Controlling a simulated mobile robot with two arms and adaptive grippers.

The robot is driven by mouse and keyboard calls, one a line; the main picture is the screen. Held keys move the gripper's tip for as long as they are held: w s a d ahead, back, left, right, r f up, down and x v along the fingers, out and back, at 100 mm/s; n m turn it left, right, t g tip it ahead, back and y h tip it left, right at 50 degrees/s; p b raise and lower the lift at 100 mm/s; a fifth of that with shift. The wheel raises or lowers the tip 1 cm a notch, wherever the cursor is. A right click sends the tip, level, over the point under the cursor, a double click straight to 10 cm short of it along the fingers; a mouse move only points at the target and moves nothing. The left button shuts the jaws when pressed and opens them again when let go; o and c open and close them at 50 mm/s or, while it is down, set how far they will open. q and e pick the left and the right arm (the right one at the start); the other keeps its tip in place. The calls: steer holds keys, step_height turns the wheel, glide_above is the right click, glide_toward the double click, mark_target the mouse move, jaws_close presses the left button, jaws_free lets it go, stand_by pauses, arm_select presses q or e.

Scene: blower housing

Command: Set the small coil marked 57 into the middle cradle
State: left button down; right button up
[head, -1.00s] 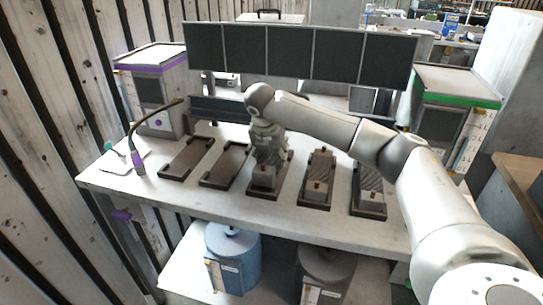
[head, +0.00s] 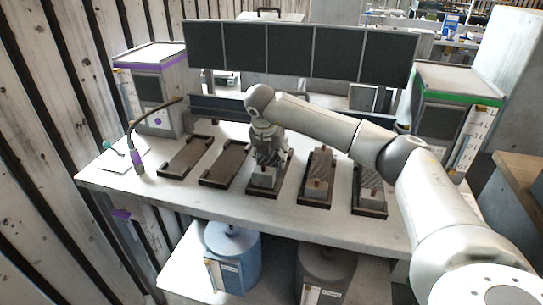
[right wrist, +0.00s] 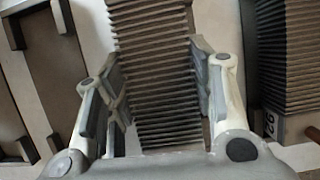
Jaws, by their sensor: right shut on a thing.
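The middle cradle (head: 262,193) is a dark tray, third in a row of five on the light bench. My right gripper (head: 266,158) points down at it. In the right wrist view my right gripper (right wrist: 158,72) has its fingers on both sides of a grey ribbed coil (right wrist: 163,95) and is shut on it. In the head view this coil is mostly hidden by the gripper, with a pale block (head: 264,177) at its near end. It is at the middle cradle; I cannot tell whether it rests on the bottom. No number on it is readable. My left gripper is not in view.
Two cradles on the left (head: 186,157) (head: 224,163) are empty. The two on the right hold ribbed coils (head: 319,165) (head: 370,178), close beside my gripper. A lamp (head: 138,150) stands at left. A blue drum (head: 232,255) and a dark drum (head: 325,272) stand below.

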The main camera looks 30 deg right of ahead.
steer(key=shift+f, duration=0.3)
steer(key=shift+f, duration=0.1)
steer(key=shift+f+b, duration=0.4)
steer(key=shift+b, duration=0.2)
steer(key=o, duration=1.4)
steer(key=shift+r+p, duration=2.1)
steer(key=shift+r, duration=1.4)
steer(key=shift+f, duration=0.1)
